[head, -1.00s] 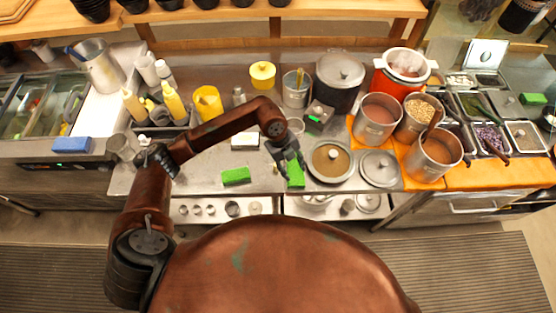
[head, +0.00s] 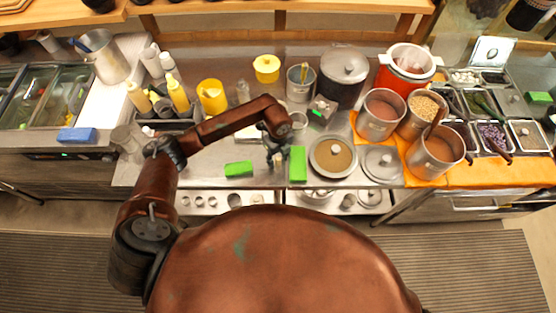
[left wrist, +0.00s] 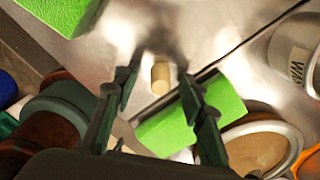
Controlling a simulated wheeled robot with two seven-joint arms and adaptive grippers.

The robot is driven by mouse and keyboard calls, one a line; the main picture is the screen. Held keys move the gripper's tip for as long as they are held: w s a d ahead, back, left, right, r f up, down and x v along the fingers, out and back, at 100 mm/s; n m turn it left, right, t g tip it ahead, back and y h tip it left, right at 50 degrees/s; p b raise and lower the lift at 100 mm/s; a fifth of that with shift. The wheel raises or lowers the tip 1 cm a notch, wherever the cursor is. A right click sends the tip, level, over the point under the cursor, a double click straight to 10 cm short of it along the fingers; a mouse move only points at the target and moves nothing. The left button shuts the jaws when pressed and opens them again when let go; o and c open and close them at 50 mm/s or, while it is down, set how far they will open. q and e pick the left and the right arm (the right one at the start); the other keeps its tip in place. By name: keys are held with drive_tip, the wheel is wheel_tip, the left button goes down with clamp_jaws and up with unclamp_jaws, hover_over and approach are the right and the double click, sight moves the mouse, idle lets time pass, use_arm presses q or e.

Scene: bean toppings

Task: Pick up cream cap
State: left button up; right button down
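The cream cap (left wrist: 160,80) is a small pale cylinder on the steel counter in the left wrist view. My left gripper (left wrist: 161,71) is open, with its two dark fingers apart on either side of the cap in that view. I cannot tell whether a finger touches the cap or how high the fingers are above it. In the head view my left gripper (head: 277,160) points down at the counter between two green blocks, and I cannot make out the cap clearly there. My right gripper is in neither view.
One green block (head: 298,163) lies just right of the left gripper; it also shows in the left wrist view (left wrist: 190,120). Another green block (head: 238,169) lies to its left.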

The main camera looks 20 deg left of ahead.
use_arm(q)
drive_tip(key=c, duration=0.7)
drive_tip(key=shift+r, duration=0.1)
drive_tip(key=shift+c, duration=0.2)
